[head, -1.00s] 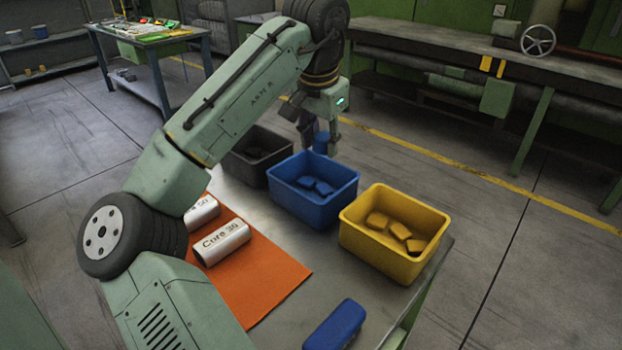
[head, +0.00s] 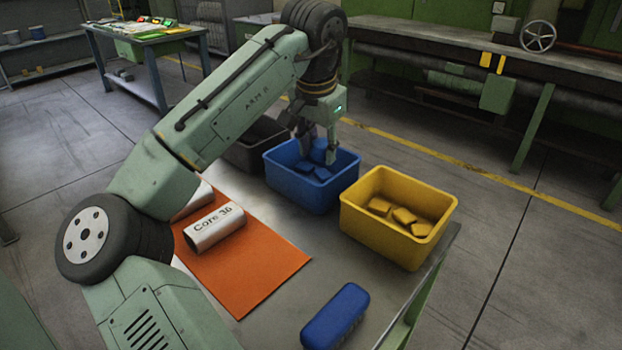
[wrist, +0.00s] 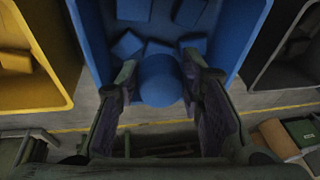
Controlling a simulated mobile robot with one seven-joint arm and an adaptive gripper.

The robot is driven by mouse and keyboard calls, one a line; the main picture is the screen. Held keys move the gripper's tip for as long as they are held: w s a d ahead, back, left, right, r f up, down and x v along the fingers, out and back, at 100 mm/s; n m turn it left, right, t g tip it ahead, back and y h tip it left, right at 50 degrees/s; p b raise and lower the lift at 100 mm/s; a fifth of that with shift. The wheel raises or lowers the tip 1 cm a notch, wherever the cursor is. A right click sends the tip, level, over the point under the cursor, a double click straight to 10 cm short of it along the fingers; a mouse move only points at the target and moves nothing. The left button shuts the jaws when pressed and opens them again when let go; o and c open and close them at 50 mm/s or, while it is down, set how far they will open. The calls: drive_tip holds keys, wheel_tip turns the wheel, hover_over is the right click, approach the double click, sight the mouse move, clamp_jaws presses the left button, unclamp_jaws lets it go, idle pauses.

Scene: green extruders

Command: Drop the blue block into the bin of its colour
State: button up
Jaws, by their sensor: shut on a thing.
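My gripper (head: 318,156) is over the blue bin (head: 311,194), with its fingertips at about the height of the rim. It is shut on a blue block (wrist: 160,80), which shows between the two fingers in the wrist view with a rounded outline. In the head view the held block (head: 319,151) is partly hidden by the fingers. Several other blue blocks (wrist: 128,46) lie on the floor of the blue bin, below the held one.
A yellow bin (head: 390,238) with several yellow blocks stands right of the blue bin. A dark bin (head: 250,152) stands on its left. An orange mat (head: 255,270) with white cylinders, one marked Core (head: 214,229), and a blue case (head: 335,316) lie nearer.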

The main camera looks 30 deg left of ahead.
drive_tip(key=o, duration=1.2)
drive_tip(key=shift+o, duration=0.2)
drive_tip(key=v, duration=1.2)
drive_tip(key=shift+s+d, duration=0.1)
